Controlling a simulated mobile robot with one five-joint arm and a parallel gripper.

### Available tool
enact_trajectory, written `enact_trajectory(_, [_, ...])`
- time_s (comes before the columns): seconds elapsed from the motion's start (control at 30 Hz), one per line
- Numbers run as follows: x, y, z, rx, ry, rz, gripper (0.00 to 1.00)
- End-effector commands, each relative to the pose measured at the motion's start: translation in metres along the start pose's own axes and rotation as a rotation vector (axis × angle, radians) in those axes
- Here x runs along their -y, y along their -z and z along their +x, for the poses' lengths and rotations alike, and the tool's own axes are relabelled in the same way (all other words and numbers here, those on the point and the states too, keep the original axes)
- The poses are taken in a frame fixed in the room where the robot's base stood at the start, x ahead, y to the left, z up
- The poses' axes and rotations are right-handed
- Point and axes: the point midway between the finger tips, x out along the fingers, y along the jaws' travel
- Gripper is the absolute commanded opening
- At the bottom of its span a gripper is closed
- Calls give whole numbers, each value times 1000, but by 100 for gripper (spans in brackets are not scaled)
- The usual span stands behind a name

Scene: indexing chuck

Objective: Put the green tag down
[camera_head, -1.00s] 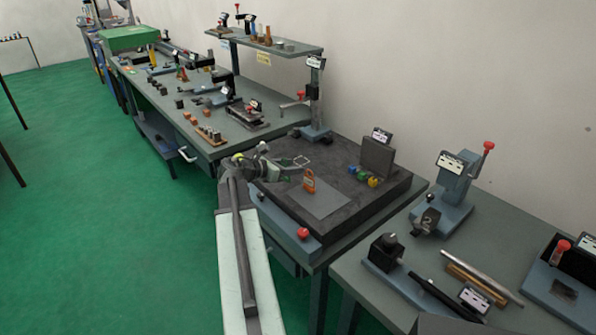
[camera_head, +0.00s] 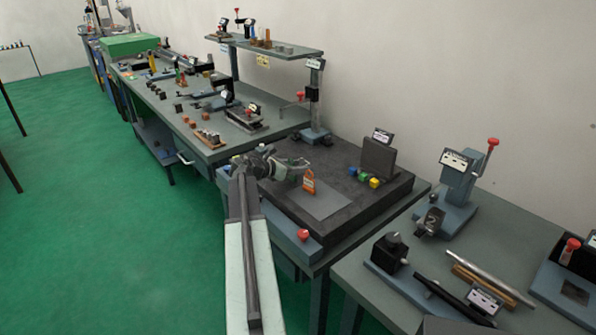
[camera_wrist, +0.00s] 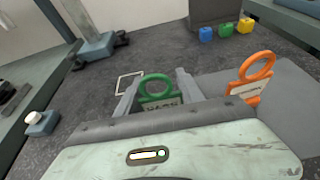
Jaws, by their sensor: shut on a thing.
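I cannot tell whether the tag touches the surface. A thin white square outline (camera_wrist: 128,82) lies on the dark plate just left of the tag, partly hidden by the left finger. In the head view my gripper (camera_head: 294,170) is over the dark plate (camera_head: 350,218), left of the orange tag, and the green tag is hard to make out.
An orange tag (camera_wrist: 250,80) stands on a grey mat (camera_wrist: 288,105), close to the right finger. Blue (camera_wrist: 206,34), green (camera_wrist: 226,29) and yellow (camera_wrist: 244,25) cubes sit behind, by an upright dark block (camera_head: 378,157).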

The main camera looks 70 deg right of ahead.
Motion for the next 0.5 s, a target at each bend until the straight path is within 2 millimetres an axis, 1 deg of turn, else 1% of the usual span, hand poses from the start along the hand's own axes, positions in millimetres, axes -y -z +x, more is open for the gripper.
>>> enact_trajectory(0.13, [0, 4, 2, 0, 1, 0, 0])
enact_trajectory(0.17, [0, 3, 1, 0, 1, 0, 53])
enact_trajectory(0.2, [0, 2, 1, 0, 1, 0, 64])
enact_trajectory(0.23, [0, 2, 1, 0, 1, 0, 66])
enact_trajectory(0.5, [1, 2, 1, 0, 1, 0, 66])
